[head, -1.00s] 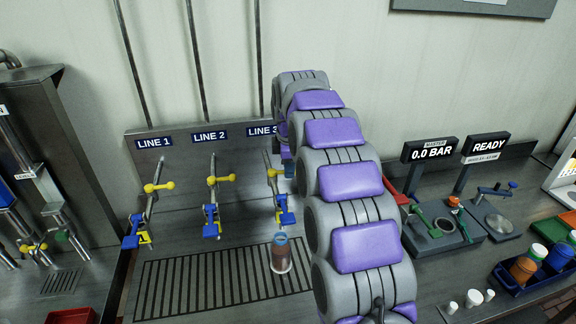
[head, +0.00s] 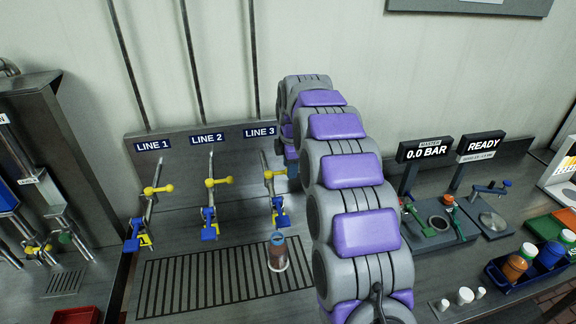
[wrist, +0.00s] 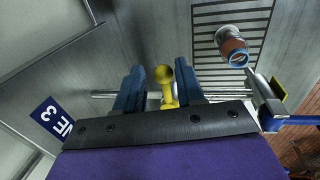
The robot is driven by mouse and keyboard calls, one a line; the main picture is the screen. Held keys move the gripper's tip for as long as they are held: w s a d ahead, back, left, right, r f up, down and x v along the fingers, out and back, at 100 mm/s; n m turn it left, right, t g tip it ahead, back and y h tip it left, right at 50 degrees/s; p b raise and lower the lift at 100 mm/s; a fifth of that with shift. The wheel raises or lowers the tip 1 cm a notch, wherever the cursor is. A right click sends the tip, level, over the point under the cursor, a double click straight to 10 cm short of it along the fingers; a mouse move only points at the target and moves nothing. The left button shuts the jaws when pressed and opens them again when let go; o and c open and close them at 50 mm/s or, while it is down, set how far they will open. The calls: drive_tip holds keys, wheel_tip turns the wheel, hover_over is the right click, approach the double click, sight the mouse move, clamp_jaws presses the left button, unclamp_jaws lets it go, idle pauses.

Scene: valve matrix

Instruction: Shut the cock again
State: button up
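The LINE 3 tap (head: 278,206) hangs at the right end of the grey back panel, with a blue-and-yellow lower end. Its yellow handle (head: 270,174) points right, partly behind my gripper. In the wrist view the yellow handle (wrist: 166,78) stands between the two blue fingers of my gripper (wrist: 159,88). The fingers are apart, with a gap on the left side; the right finger is close to the handle, and I cannot tell if it touches. A cup with brown liquid (head: 277,254) stands on the drip grate below the tap.
The LINE 2 tap (head: 209,214) and LINE 1 tap (head: 139,226) stand to the left, with yellow handles pointing right. A gauge sign (head: 426,149) reads 0.0 BAR. A blue tray of bottles (head: 520,280) and small white cups (head: 465,295) are at the right.

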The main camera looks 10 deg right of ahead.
drive_tip(key=s+r+p, duration=0.3)
drive_tip(key=r, duration=1.4)
drive_tip(key=shift+s+a, duration=0.15)
drive_tip(key=shift+d, duration=0.25)
